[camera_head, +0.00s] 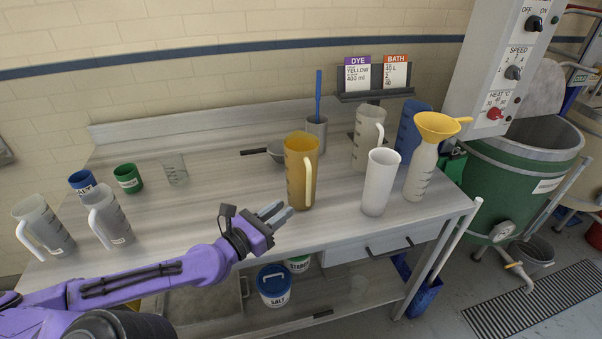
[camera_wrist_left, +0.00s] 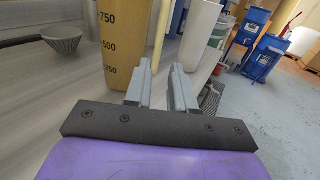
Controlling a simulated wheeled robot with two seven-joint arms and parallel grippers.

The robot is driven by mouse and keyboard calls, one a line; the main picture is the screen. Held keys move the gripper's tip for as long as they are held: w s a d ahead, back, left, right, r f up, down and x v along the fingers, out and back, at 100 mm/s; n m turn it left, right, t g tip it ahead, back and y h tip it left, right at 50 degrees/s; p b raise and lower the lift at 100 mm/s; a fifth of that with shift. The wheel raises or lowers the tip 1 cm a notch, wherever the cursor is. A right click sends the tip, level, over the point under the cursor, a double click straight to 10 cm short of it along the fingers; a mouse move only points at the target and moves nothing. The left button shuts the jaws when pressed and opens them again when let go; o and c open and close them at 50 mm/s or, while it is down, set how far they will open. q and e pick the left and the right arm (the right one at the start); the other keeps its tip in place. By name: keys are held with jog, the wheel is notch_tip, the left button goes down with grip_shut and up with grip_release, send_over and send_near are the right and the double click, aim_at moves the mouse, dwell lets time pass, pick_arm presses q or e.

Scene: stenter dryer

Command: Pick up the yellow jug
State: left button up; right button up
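The yellow jug (camera_head: 299,172) stands upright on the metal table, with its pale handle on the right side. In the left wrist view the jug (camera_wrist_left: 125,40) shows marks 250, 500 and 750, and its handle (camera_wrist_left: 160,35) is to the right. My left gripper (camera_head: 277,213) is just in front and to the left of the jug's base. In the left wrist view the gripper (camera_wrist_left: 160,85) has a gap between its fingers, with nothing in it. The fingertips point toward the handle side and look apart from the jug. My right gripper is not in view.
A white cylinder (camera_head: 379,182) and a bottle with a yellow funnel (camera_head: 436,128) stand right of the jug. Grey jugs (camera_head: 108,216) stand at left. The table's middle left is clear.

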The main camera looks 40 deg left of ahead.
aim_at(307, 190)
pick_arm(q)
jog(key=w, duration=0.5)
jog(key=shift+w+d+f, duration=0.15)
jog(key=shift+d, duration=0.15)
jog(key=shift+w+p, duration=0.3)
jog(key=shift+w, duration=0.1)
jog(key=w, duration=0.4)
jog(key=shift+w+d, duration=0.3)
jog(key=shift+d, duration=0.05)
jog(key=shift+r, duration=0.2)
grip_shut()
